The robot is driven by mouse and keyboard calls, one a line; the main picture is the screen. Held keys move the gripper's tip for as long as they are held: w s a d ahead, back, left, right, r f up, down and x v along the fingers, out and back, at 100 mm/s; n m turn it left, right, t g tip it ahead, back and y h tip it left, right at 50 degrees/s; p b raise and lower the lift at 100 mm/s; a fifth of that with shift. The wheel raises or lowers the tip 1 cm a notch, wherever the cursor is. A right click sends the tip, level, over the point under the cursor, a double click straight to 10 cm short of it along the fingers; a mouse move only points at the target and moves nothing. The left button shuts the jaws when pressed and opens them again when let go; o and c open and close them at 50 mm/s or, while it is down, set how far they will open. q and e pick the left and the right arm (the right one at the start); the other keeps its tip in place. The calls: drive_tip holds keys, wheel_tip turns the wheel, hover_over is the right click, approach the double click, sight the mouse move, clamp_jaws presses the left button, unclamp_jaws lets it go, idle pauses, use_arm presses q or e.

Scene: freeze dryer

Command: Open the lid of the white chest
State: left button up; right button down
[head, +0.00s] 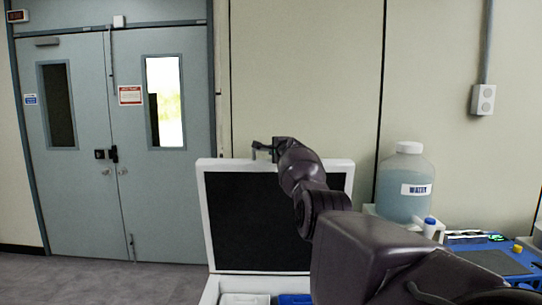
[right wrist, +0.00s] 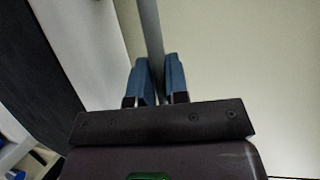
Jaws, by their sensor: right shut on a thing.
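The white chest (head: 211,289) is at the bottom centre of the head view, with its front cut off by the frame. Its lid (head: 203,215) stands raised, nearly upright, with a dark inner panel and white rim facing me. My right gripper (head: 265,151) is at the top edge of the lid. In the right wrist view the lid's dark panel and white rim (right wrist: 92,35) run along the left. My left gripper is not in view.
White and blue items (head: 243,299) show inside the chest. A water bottle (head: 405,180) and a blue device (head: 490,255) stand on the right. The wall is behind the lid. Grey double doors (head: 110,150) and open floor (head: 120,283) are at the left.

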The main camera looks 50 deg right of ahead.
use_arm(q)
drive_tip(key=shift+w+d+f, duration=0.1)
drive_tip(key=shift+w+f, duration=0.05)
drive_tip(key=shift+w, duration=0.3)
use_arm(e)
drive_tip(key=shift+w+d+r, duration=0.1)
drive_tip(key=shift+w+d, duration=0.25)
drive_tip(key=shift+d, duration=0.05)
drive_tip(key=c, duration=1.1)
unclamp_jaws()
drive_tip(key=shift+c, duration=0.2)
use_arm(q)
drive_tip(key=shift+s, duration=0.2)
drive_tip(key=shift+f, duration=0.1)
